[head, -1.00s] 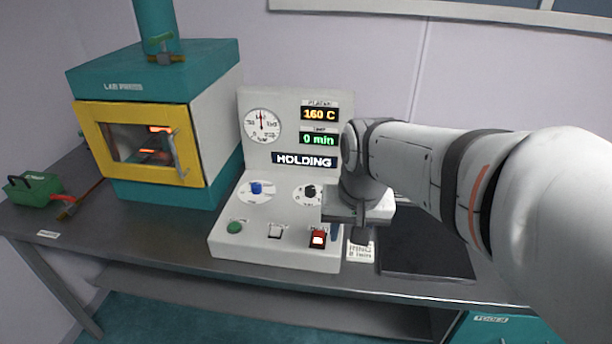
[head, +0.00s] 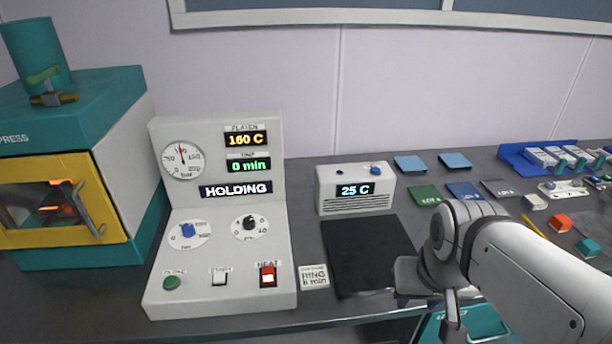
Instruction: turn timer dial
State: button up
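The control panel (head: 222,290) stands left of centre in the head view. It has a black-knobbed dial (head: 249,223) on the right and a blue-knobbed dial (head: 188,230) on the left. The black dial sits below the time display (head: 248,165), which reads 0 min. The fine dial marks are too small to read surely. My gripper (head: 447,312) is well right of the panel, near the table's front edge, touching neither dial. Its fingers are partly hidden by my wrist, so its opening is unclear.
The yellow-doored press (head: 62,212) stands left of the panel. A card (head: 314,277) marked RING and apparently 8 min lies right of it. A dark mat (head: 368,250), a 25 C unit (head: 355,190) and several coloured sheets and blocks are farther right. The panel's front is unobstructed.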

aim_at(249, 222)
jog(key=z, duration=1.45)
jog(key=k, duration=0.95)
jog(key=u, duration=1.8)
jog(key=i, duration=1)
jog(key=u, duration=0.05)
